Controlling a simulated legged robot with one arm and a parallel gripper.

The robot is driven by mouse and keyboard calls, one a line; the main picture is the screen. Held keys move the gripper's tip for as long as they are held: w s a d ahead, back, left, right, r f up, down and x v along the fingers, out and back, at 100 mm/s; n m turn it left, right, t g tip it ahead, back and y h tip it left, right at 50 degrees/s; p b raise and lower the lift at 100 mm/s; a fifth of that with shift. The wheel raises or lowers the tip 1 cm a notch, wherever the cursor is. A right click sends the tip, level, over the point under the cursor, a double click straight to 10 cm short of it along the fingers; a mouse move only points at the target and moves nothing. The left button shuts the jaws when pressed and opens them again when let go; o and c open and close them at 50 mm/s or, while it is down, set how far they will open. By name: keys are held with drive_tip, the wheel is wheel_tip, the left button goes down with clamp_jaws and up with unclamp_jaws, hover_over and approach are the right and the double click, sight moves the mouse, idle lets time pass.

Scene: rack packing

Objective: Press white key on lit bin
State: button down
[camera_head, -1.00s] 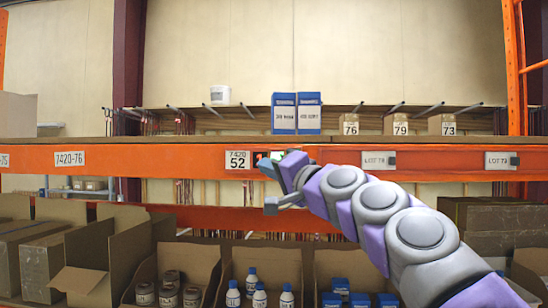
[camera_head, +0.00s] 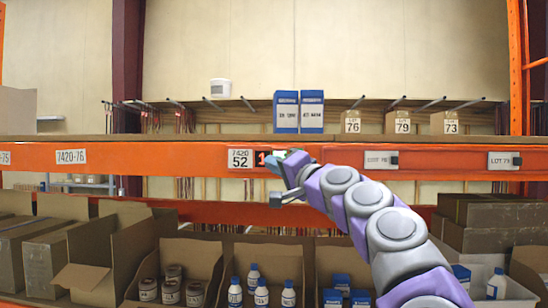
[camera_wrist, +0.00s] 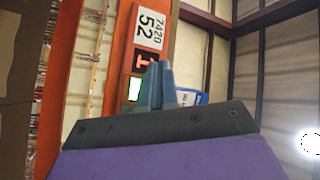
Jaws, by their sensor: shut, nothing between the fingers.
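The bin label "7420 52" (camera_head: 240,158) is on the orange shelf beam, with a small dark display showing a lit red digit (camera_head: 262,158) to its right. In the wrist view the red digit (camera_wrist: 142,64) sits beside a bright white key with a green edge (camera_wrist: 134,89). In the head view my arm mostly covers that key. My gripper (camera_head: 274,166) is shut and empty, its tip in front of the display unit. In the wrist view its fingers (camera_wrist: 157,84) are together just right of the white key; contact cannot be told.
Below are open cardboard bins with jars (camera_head: 172,284), white bottles (camera_head: 262,291) and blue-topped items (camera_head: 347,284). Other label units (camera_head: 381,160) are farther right.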

drive_tip(key=shift+w+d+p, duration=0.45)
drive_tip(key=shift+w+d, duration=0.1)
drive_tip(key=shift+w, duration=0.35)
drive_tip(key=shift+w+d+p, duration=0.45)
drive_tip(key=shift+w+d, duration=0.05)
drive_tip(key=shift+w, duration=0.35)
drive_tip(key=shift+a, duration=0.6)
drive_tip(key=shift+d, duration=0.15)
drive_tip(key=shift+d, duration=0.3)
drive_tip(key=shift+w+a+r, duration=0.1)
drive_tip(key=shift+w+a, duration=0.05)
drive_tip(key=shift+a, duration=0.15)
